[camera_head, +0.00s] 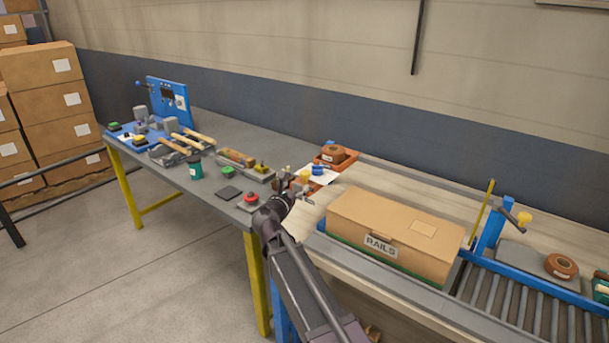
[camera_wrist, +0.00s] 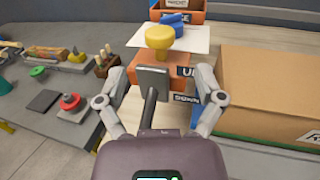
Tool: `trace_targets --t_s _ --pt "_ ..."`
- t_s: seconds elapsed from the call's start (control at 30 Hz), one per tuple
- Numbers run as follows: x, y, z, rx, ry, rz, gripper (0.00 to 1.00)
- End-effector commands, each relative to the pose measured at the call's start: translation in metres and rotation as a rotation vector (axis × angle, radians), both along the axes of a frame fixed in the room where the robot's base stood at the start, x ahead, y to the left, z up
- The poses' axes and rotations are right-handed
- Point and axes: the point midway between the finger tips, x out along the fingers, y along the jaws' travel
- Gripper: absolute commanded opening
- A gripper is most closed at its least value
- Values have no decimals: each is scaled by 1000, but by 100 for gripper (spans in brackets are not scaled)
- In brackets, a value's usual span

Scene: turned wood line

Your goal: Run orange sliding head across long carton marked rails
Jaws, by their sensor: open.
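The long carton marked RAILS (camera_head: 385,234) lies closed on the bench at right; part of it shows at the right of the wrist view (camera_wrist: 270,85). The orange sliding head (camera_wrist: 192,70), with a yellow knob (camera_wrist: 158,37) on top, is in the middle of the wrist view, left of the carton. A grey upright plate (camera_wrist: 152,78) on a dark bar stands in front of it. My gripper (camera_wrist: 160,78) is open, its fingers spread either side of the head and plate. In the head view my gripper (camera_head: 296,186) hides most of the head. Contact cannot be told.
An orange bin (camera_head: 331,160) with a brown roll stands behind, beside a white sheet and blue item. A red knob (camera_head: 251,198), a green cup (camera_head: 195,166) and tools crowd the bench at left. A blue post (camera_head: 490,227) and rollers (camera_head: 525,303) lie beyond the carton.

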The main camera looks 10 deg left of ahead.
Motion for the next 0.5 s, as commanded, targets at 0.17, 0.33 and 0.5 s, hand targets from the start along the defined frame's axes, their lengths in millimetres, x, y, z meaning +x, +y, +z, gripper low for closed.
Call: trace_targets --t_s 0.17,0.33,0.5 --pt "30 -7 0 0 0 -1 87" --pt "53 -13 0 0 0 0 87" --pt "69 -17 0 0 0 1 87"
